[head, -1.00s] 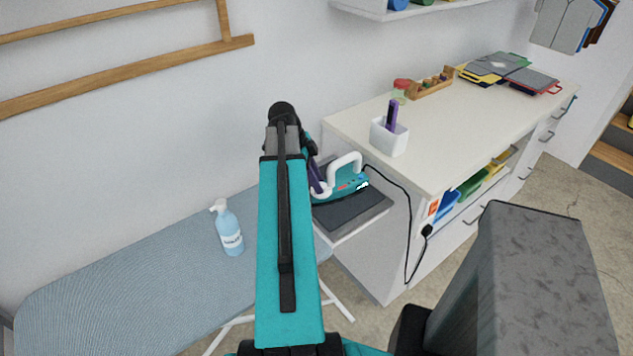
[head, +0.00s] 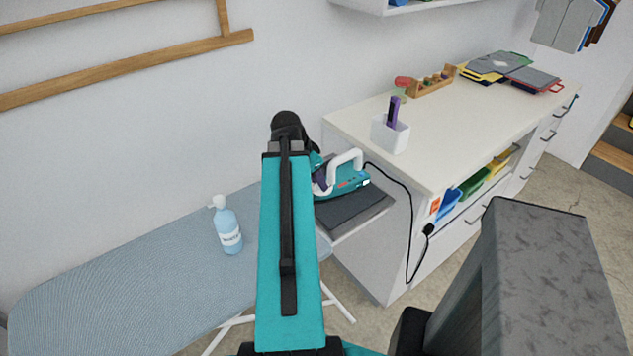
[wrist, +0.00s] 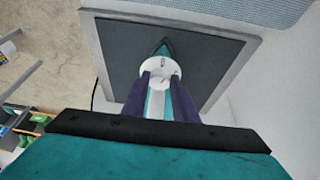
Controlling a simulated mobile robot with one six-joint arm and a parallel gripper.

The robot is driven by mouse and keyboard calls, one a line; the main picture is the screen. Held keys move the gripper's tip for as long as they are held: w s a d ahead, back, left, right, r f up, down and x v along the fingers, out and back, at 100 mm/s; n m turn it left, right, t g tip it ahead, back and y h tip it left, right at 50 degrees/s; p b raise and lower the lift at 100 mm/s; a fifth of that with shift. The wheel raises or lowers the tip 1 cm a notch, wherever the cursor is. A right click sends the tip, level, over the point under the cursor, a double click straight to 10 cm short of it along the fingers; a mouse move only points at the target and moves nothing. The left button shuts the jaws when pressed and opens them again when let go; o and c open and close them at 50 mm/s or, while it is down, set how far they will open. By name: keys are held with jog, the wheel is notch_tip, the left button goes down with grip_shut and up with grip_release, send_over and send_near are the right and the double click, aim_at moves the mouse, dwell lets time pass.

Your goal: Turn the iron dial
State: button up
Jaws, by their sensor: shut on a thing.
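The teal and white iron (head: 350,183) rests on a dark grey pad (head: 358,212) at the end of the ironing board. Its round white dial (wrist: 160,67) shows in the wrist view, with the iron's teal tip beyond it. My gripper (wrist: 160,80) has its two purple fingers on either side of the dial, shut on it. In the head view my arm hides most of the gripper and the iron's left part.
A blue spray bottle (head: 227,228) stands on the ironing board (head: 130,275) to the left. A white cabinet (head: 440,140) with a pen cup (head: 390,134) stands right of the iron. The iron's black cord (head: 410,215) hangs down the cabinet's side.

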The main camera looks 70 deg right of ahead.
jog(key=shift+s+f+n+t+h+b, duration=0.1)
jog(key=shift+n+t+h+b, duration=0.15)
jog(key=shift+n+b, duration=0.7)
jog(key=shift+s+f+n+t+h+b, duration=0.15)
jog(key=shift+n+t+b, duration=0.2)
jog(key=shift+n+b, duration=0.6)
jog(key=n+b, duration=0.1)
jog(key=b, duration=0.2)
jog(key=shift+r+t+b, duration=0.1)
jog(key=shift+t+b, duration=0.2)
jog(key=shift+r+n+b, duration=0.2)
jog(key=shift+n+b, duration=0.3)
jog(key=shift+b, duration=0.15)
jog(key=o, duration=1.1)
jog(key=shift+a, duration=0.1)
jog(key=shift+s+v, duration=0.1)
jog(key=shift+v, duration=3.35)
jog(key=shift+s+v, duration=0.15)
jog(key=shift+v, duration=3.25)
